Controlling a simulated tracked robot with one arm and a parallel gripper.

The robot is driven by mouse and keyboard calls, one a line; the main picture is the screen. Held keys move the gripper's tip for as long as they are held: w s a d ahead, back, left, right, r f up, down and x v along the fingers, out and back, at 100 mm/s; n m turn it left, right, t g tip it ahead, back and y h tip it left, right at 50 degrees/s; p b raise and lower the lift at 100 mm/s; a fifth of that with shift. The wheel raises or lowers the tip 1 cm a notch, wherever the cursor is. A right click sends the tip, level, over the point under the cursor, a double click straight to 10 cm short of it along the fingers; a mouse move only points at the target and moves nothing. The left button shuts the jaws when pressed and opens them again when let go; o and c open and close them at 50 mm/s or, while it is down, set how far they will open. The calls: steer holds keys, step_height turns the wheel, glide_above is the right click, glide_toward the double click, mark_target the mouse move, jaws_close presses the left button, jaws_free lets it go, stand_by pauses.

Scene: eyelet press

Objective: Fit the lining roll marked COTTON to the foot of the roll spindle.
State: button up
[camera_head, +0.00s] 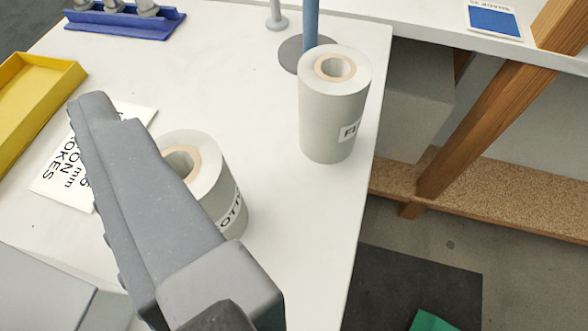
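The roll marked COTTON (228,190) stands upright on the white table, partly hidden behind my gripper; "OTT" shows on its label. It is pale grey with a tan core around an open hole. My gripper (98,108) reaches across the left foreground as a grey, ridged finger; I cannot make out a second finger or the gap. It overlaps the roll in the picture, and I cannot tell whether they touch. A blue upright rod (311,22) on a round grey foot (291,54), likely the roll spindle, stands at the back; its top is out of frame.
A similar roll (325,120), its label starting with "F", stands in front of the rod near the right table edge. A printed card (62,185), yellow tray (30,95) and blue rack (120,25) lie left and back. Wooden bracing (470,130) stands beyond the right edge.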

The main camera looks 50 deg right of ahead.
mark_target(183, 165)
steer(key=s+d+f+g+h, duration=0.2)
steer(key=s+f+h, duration=0.15)
steer(key=f, duration=0.65)
steer(key=shift+y, duration=0.35)
steer(key=shift+s+d+f+b+x, duration=0.15)
steer(key=shift+b+x, duration=0.4)
steer(key=shift+x, duration=1.55)
steer(key=shift+s+d+f+b+x, duration=0.15)
steer(key=shift+b+x, duration=0.45)
steer(key=shift+x, duration=1.45)
steer(key=shift+s+d+f+b+x, duration=0.15)
steer(key=shift+b+x, duration=0.4)
steer(key=shift+x, duration=1.55)
steer(key=shift+w+d+f, duration=0.1)
steer(key=shift+w+f, duration=0.05)
steer(key=shift+w, duration=0.3)
steer(key=c, duration=1.1)
